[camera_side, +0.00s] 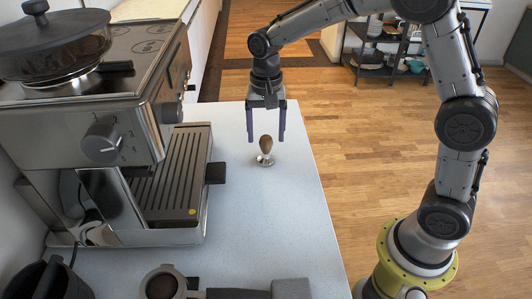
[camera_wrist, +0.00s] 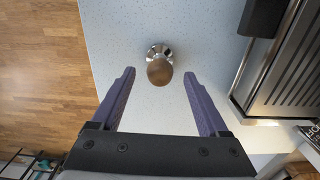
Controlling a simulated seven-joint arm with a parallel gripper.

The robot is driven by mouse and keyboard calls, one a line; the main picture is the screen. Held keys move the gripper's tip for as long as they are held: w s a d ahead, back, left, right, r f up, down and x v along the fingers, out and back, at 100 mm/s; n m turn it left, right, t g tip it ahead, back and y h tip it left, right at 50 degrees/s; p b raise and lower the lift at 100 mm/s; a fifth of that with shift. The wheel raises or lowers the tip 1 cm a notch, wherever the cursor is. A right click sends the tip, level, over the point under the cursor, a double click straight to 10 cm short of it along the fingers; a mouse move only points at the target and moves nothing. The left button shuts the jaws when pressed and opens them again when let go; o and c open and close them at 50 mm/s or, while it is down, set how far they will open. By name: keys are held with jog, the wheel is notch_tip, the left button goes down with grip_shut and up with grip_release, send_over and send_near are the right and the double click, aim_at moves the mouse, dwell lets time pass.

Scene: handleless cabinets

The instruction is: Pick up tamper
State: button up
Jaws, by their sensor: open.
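The tamper (camera_side: 265,149) has a brown wooden handle and a round metal base. It stands upright on the light countertop in the side view. In the wrist view the tamper (camera_wrist: 159,70) shows from above, just beyond the fingertips and roughly centred between them. My gripper (camera_side: 266,136) is open and points down, with its two purple fingers above and around the upper part of the tamper. Nothing is between the fingers in contact. The wrist view shows the gripper (camera_wrist: 159,74) with a gap on both sides of the handle.
A coffee machine (camera_side: 130,190) with a slatted drip tray (camera_side: 172,175) stands left of the tamper. A portafilter (camera_side: 240,293) lies at the front of the countertop (camera_side: 270,230). The counter's right edge is near, with wooden floor beyond. A shelf (camera_side: 385,55) stands at the back.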

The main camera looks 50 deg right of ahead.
notch_tip(320, 180, down, 2)
jog(key=shift+f, duration=0.1)
grip_shut()
dwell(0.5)
dwell(1.0)
